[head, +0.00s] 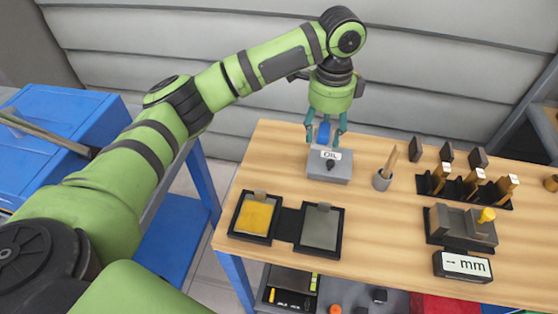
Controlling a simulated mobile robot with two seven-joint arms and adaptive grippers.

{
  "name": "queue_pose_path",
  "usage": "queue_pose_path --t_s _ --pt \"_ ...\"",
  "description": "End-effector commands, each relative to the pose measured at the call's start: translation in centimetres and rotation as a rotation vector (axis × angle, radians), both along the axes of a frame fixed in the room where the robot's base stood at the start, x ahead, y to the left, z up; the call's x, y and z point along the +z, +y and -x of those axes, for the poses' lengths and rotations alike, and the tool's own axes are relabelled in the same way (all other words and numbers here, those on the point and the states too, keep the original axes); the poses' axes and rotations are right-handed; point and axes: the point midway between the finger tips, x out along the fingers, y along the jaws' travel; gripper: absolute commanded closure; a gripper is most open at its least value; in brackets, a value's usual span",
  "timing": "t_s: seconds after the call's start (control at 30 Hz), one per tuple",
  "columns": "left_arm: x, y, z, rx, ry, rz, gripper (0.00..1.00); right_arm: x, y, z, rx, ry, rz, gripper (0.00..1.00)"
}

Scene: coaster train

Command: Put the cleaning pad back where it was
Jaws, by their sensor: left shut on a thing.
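My left gripper (326,127) points down at the back of the wooden table, over the grey box marked OIL (329,166). It is shut on a small blue piece (323,133), mostly hidden between the fingers. I cannot tell whether this piece touches the box or is the cleaning pad. At the front left, a yellow pad (255,216) lies in a black-rimmed tray (235,234). A grey pad (319,228) lies in a second black tray (296,248) to its right. Each pad has a small grey tab at its back edge. My right gripper is not in view.
A grey cup (382,180) with a wooden stick stands right of the OIL box. A black rack with wooden-handled tools (464,188), a grey fixture (462,224) and an "mm" display (462,266) stand farther right. Bare wood lies between the trays and the fixture.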

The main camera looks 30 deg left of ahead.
Motion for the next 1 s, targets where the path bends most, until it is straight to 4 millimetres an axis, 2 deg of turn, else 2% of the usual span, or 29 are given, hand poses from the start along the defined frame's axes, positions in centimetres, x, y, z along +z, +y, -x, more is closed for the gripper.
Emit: queue_pose_path --t_s 0.03,0.17,0.5,0.6,0.83,1.0 --pt "-0.2 0.1 -0.1 0.004 0.001 0.001 0.84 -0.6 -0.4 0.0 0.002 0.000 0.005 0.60" --pt "-0.5 1.3 0.0 0.011 0.004 0.001 0.84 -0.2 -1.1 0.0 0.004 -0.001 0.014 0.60" --pt "-4.7 8.8 0.7 0.013 0.005 -0.001 0.84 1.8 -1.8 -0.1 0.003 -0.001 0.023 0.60" --pt "-5.8 10.4 0.8 0.010 0.004 0.000 0.84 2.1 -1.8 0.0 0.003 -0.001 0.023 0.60" --pt "-7.3 11.7 1.0 0.007 0.004 0.002 0.84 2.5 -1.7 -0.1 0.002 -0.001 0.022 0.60" --pt "-9.7 11.6 1.0 0.007 0.006 0.001 0.84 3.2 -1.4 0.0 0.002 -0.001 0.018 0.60"
